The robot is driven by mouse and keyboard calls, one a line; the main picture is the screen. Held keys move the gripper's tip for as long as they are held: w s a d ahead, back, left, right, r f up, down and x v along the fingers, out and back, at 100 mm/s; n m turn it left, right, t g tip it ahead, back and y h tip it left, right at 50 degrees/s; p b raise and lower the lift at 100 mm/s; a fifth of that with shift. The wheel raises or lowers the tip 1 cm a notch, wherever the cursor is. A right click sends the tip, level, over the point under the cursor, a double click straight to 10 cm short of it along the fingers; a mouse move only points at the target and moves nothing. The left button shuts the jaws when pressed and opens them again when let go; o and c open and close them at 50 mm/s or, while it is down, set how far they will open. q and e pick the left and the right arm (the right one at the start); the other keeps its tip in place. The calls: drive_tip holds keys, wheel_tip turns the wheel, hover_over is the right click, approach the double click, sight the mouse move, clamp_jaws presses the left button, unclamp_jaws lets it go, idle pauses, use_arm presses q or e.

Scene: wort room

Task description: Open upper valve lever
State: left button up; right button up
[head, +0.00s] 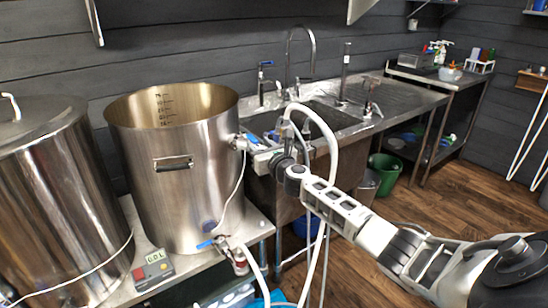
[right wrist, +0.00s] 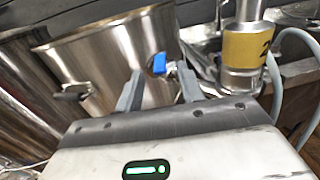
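The tall steel kettle (head: 185,200) stands on a steel table, with a black side handle and scale marks inside. The upper valve's blue lever (right wrist: 159,63) shows in the right wrist view, in front of the kettle wall. In the head view the upper valve (head: 240,143) is at the kettle's upper right side, partly hidden by my gripper. My right gripper (head: 256,150) is at this valve. In the wrist view its two grey fingers (right wrist: 159,72) are apart, with the blue lever seen between their tips; contact is not visible. My left gripper is not in view.
A lower valve with a blue lever (head: 206,244) and a control box (head: 152,270) are near the kettle's base. A white hose (head: 330,140) arches over my right wrist. A yellow-banded fitting (right wrist: 245,45) is close right. A sink (head: 310,122) stands behind; another kettle (head: 50,200) is left.

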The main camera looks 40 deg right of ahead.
drive_tip(key=s+a, duration=0.1)
drive_tip(key=s, duration=0.6)
drive_tip(key=shift+s, duration=0.4)
drive_tip(key=shift+a, duration=0.1)
